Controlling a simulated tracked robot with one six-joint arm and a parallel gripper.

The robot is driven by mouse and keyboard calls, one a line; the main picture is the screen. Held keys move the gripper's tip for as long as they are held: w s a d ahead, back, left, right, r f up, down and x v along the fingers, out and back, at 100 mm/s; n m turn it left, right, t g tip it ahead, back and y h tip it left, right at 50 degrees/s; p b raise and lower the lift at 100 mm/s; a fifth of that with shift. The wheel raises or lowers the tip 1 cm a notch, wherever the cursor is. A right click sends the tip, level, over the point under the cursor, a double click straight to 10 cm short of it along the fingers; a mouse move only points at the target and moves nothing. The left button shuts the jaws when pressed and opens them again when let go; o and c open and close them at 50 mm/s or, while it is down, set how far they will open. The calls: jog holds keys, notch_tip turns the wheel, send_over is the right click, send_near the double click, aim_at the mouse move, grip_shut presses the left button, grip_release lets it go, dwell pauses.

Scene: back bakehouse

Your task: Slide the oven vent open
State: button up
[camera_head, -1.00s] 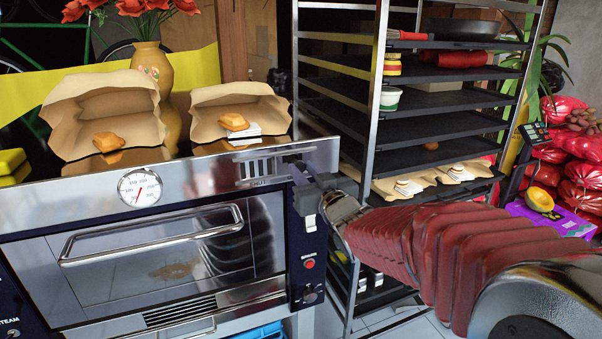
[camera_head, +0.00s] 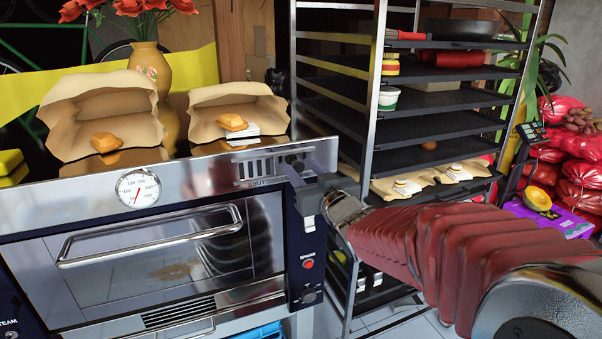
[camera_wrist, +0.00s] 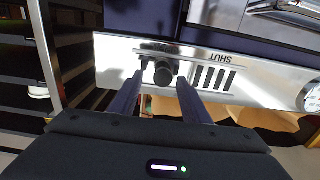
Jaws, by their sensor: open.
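The oven vent is a row of dark slots (camera_head: 262,168) in the steel front panel, above the word SHUT. In the wrist view the picture is upside down, and the vent slots (camera_wrist: 213,78) lie right of a round black knob (camera_wrist: 163,76) on a short dark track. My gripper (camera_head: 303,178) is at the panel's right end, open. In the wrist view my gripper (camera_wrist: 160,84) has one finger on each side of the knob, with gaps visible. The head view mostly hides the knob behind my gripper.
The oven door (camera_head: 160,262) with its bar handle is below the panel. A round dial (camera_head: 138,188) sits left of the vent. Paper bags with loaves (camera_head: 107,142) stand on the oven top. A tray rack (camera_head: 372,110) stands close on the right.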

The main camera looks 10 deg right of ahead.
jog(key=v, duration=1.3)
jog(key=shift+s+d, duration=0.15)
jog(key=shift+s, duration=0.15)
jog(key=s+d+f+m+g+h, duration=0.25)
jog(key=s+d+f+g, duration=0.2)
jog(key=f, duration=0.25)
jog(key=s+d+f+m+g+h, duration=0.1)
jog(key=s+d+f+g+h, duration=0.25)
jog(key=d+f, duration=0.2)
jog(key=s+a+g+y, duration=0.1)
jog(key=s+a+g, duration=0.1)
jog(key=s+a, duration=0.2)
jog(key=s+a+g+y, duration=0.1)
jog(key=s+a+g, duration=0.1)
jog(key=s+a, duration=0.3)
jog(key=shift+s+f+n, duration=0.35)
jog(key=shift+s+n, duration=0.1)
jog(key=shift+s, duration=1.9)
jog(key=shift+a, duration=0.1)
jog(key=shift+c, duration=0.3)
